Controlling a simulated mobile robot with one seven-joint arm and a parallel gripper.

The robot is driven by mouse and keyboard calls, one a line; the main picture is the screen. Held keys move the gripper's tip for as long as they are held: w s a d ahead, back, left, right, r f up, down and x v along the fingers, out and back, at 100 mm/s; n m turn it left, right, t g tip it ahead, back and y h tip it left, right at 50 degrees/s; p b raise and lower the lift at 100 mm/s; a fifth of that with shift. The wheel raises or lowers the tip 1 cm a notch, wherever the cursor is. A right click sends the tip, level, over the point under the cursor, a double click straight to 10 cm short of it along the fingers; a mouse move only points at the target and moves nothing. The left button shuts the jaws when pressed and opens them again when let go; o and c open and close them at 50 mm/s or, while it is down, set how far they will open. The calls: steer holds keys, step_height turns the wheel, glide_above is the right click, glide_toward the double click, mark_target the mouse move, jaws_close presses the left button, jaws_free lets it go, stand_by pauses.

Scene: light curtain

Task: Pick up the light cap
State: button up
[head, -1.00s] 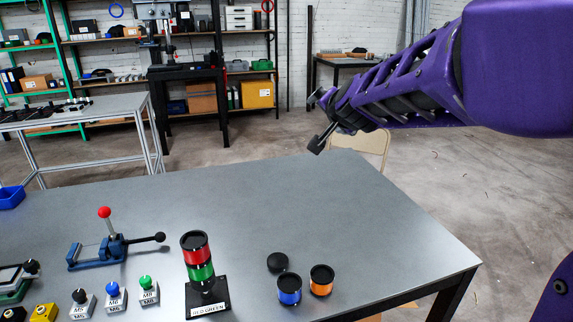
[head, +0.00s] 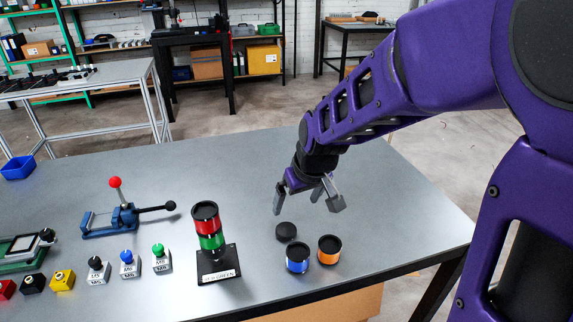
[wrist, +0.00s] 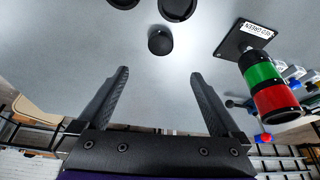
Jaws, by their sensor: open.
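The light cap is a small black round disc (head: 286,231) lying on the grey table, behind the blue and orange light modules. In the wrist view the black cap (wrist: 160,41) lies beyond my fingertips, roughly midway between them. My gripper (head: 308,205) is open and empty, above and just behind the cap, fingers pointing down. Its two dark fingers also show spread apart in the wrist view (wrist: 160,82). The light tower (head: 208,240) stands to the left of the cap, with a red section over a green one on a black base labelled RED GREEN.
A blue light module (head: 298,258) and an orange one (head: 329,250) stand close in front of the cap. The table behind the cap is clear.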

steer(key=b, duration=0.5)
glide_above(286, 228)
steer(key=s+d, duration=0.1)
steer(key=s, duration=0.1)
step_height(286, 228, down, 8)
steer(key=shift+s, duration=0.1)
steer(key=b+x, duration=0.3)
steer(key=x, duration=0.2)
steer(key=shift+f+b, duration=0.2)
steer(key=shift+b, duration=0.2)
steer(key=shift+r, duration=0.1)
steer(key=c, duration=1.3)
